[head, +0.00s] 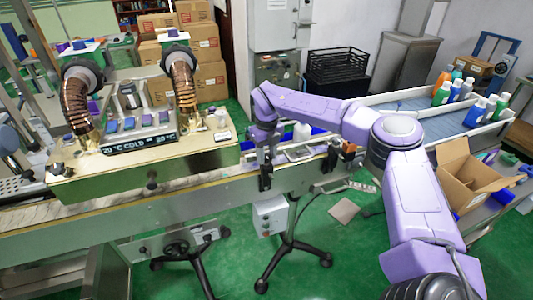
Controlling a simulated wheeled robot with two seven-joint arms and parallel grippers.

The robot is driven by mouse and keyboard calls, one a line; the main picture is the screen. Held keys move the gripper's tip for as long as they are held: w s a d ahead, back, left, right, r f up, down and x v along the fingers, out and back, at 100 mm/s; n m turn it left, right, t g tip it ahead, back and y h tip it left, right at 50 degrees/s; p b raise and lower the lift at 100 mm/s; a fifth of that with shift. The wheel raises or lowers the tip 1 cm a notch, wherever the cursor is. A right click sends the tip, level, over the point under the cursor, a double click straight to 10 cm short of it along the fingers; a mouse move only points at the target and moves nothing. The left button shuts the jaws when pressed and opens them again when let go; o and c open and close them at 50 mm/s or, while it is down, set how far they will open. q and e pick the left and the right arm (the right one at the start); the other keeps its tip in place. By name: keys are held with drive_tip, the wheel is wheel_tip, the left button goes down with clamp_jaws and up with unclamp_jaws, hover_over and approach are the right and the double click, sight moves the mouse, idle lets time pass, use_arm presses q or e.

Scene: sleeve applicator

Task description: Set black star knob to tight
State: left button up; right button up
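I cannot tell for sure which part is the black star knob. A smaller dark knob (151,187) is on the front face of the sleeve machine (200,165). My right gripper (265,180) points down at the near edge of the conveyor, right of the machine and apart from both knobs. Its dark fingertips are small, and their opening is unclear. No object shows in it. My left gripper is not in view.
The machine carries two copper-coloured hoses (184,92) and a display (140,145) reading COLD. The conveyor (220,180) runs across. An open cardboard box (470,180) is at right.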

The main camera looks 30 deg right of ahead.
drive_tip(key=shift+f+m+b, duration=0.2)
drive_tip(key=shift+m+b, duration=1)
drive_tip(key=shift+b, duration=0.15)
drive_tip(key=m+b, duration=0.3)
drive_tip(key=shift+m, duration=0.3)
drive_tip(key=m+b, duration=1.2)
drive_tip(key=shift+w+a+m, duration=0.1)
drive_tip(key=shift+m, duration=0.3)
drive_tip(key=m+b, duration=0.7)
drive_tip(key=m, duration=0.2)
drive_tip(key=m+b, duration=0.1)
drive_tip(key=m, duration=0.2)
drive_tip(key=shift+w+r+m+b, duration=0.1)
drive_tip(key=shift+m+b, duration=0.2)
drive_tip(key=shift+b, duration=0.1)
drive_tip(key=shift+r+m+b, duration=0.1)
drive_tip(key=shift+m+b, duration=0.45)
drive_tip(key=shift+m, duration=1.65)
